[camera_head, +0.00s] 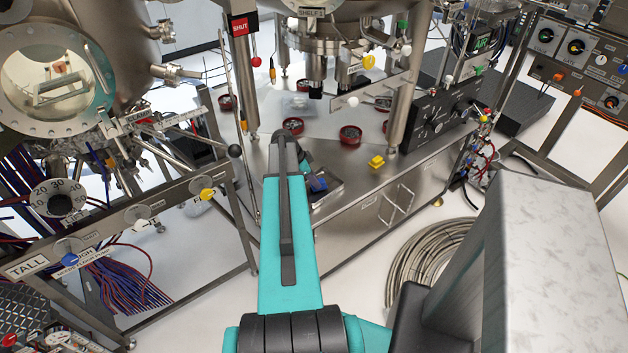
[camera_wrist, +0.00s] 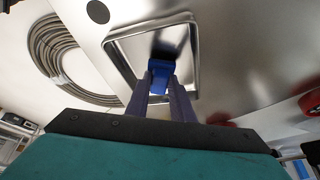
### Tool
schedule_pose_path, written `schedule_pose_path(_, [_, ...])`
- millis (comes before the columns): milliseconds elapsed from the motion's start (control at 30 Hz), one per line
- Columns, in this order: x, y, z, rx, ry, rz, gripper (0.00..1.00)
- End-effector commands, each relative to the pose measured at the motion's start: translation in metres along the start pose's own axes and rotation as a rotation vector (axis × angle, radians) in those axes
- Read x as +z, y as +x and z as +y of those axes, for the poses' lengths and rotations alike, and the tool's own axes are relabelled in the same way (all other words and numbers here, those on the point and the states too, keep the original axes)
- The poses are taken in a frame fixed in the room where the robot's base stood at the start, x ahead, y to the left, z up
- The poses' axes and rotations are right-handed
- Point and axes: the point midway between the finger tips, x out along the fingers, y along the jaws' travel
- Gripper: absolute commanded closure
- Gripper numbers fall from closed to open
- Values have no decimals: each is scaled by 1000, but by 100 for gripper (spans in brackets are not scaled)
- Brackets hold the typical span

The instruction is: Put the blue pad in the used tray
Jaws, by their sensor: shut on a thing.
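My gripper (camera_wrist: 162,90) is shut on the blue pad (camera_wrist: 159,76), which shows between the fingertips in the wrist view. The pad is over the inside of a shallow metal tray (camera_wrist: 117,47) with a raised rim. I cannot tell whether the pad touches the tray's floor. In the head view my arm hides much of this spot. Part of the gripper (camera_head: 316,184) and the tray (camera_head: 332,198) show just right of the arm, on the steel bench. No label on the tray is readable.
A yellow block (camera_head: 376,161) and several red round parts, one of them here (camera_head: 350,135), stand on the bench (camera_head: 400,172). A black control box (camera_head: 440,118) is at the right. Chamber legs (camera_head: 405,105) rise behind. A coiled hose (camera_head: 430,262) lies on the floor.

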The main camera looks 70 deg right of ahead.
Motion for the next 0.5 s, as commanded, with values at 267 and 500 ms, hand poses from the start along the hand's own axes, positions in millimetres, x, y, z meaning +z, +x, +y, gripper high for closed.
schedule_pose_path(267, [4, 9, 0, 0, 1, 0, 100])
schedule_pose_path(500, [5, 10, 0, 0, 1, 0, 100])
